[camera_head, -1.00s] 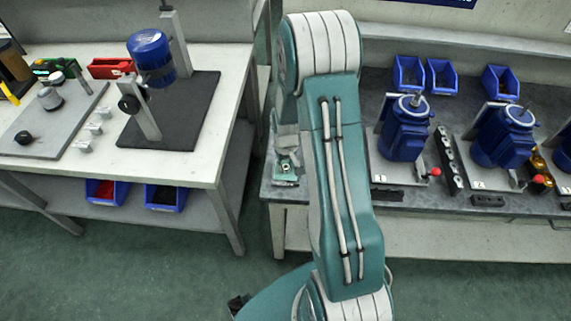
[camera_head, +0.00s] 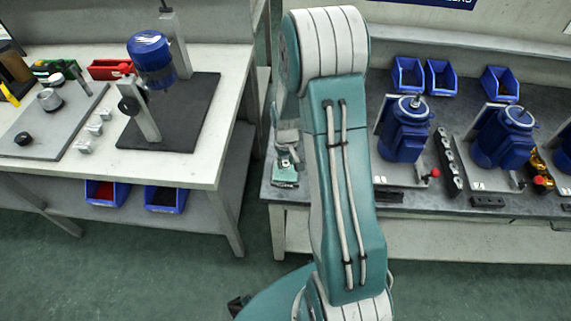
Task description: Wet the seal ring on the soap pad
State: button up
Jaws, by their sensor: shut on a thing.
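My arm fills the middle of the view and hides part of the right bench. My gripper (camera_head: 286,150) shows small and partly covered at the left of the arm, low over the near left corner of the right bench. It is shut, pointing down. The seal ring in its jaws is too small to make out. A small teal pad (camera_head: 285,179), seemingly the soap pad, lies on the bench just below the gripper. I cannot tell whether the ring touches it.
The left bench (camera_head: 205,165) carries a blue motor on a stand (camera_head: 151,58) and a grey plate (camera_head: 45,130). On the right bench stand several blue pumps (camera_head: 405,135) with blue bins (camera_head: 408,74) behind. A floor gap separates the benches.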

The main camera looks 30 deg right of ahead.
aim_at(286, 164)
jog(key=shift+r, duration=2.25)
jog(key=shift+s, duration=0.15)
